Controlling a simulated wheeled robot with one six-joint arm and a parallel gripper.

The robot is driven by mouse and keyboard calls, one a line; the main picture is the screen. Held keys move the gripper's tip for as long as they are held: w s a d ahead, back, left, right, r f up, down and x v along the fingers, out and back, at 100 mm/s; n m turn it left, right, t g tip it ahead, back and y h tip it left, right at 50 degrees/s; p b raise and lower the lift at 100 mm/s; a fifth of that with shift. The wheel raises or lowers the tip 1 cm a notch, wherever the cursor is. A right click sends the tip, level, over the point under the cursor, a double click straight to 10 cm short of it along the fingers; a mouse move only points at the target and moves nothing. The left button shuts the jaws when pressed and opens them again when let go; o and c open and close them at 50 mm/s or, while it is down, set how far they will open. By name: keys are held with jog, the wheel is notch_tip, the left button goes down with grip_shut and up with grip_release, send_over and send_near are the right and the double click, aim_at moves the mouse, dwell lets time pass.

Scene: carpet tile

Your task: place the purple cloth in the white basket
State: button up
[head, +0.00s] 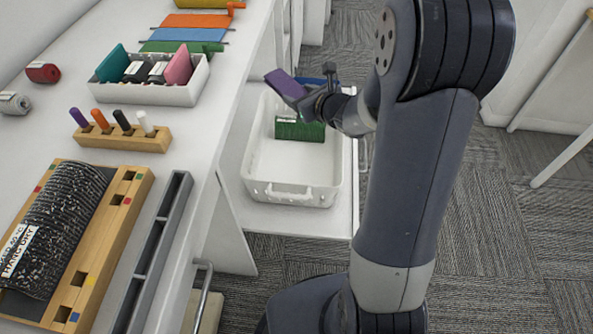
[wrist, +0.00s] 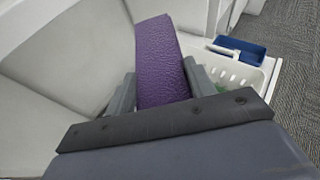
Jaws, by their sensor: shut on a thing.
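The purple cloth (wrist: 162,62) is a folded, textured strip held between the two fingers of my gripper (wrist: 160,95) in the wrist view. In the head view my gripper (head: 313,98) is shut on the purple cloth (head: 286,84), which is tilted at the upper left of the fingers. The white basket (head: 290,192) stands on a low white surface to the right of the counter. The cloth appears over the basket's far left part; its exact height is unclear. A green item (head: 299,130) lies inside the basket at the far end. My arm hides part of the basket's right side.
A white counter (head: 210,120) on the left bears a white bin (head: 185,92) of colored items, a wooden marker block (head: 122,138), a wooden rack (head: 125,200) and a grey tray (head: 155,250). A blue item (wrist: 240,50) sits near the basket's rim.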

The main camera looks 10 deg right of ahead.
jog(key=w+f+b, duration=0.1)
jog(key=f+b, duration=0.8)
jog(key=f, duration=0.2)
jog(key=w+f+b, duration=0.2)
jog(key=f+b, duration=0.8)
jog(key=f, duration=0.2)
jog(key=shift+w+a+f+n+y, duration=0.15)
jog(key=shift+w+n+y, duration=0.15)
jog(key=shift+n+y, duration=0.1)
jog(key=shift+f+b, duration=0.25)
jog(key=shift+b, duration=0.05)
jog(key=o, duration=1)
jog(key=shift+c, duration=0.2)
jog(key=shift+r, duration=0.1)
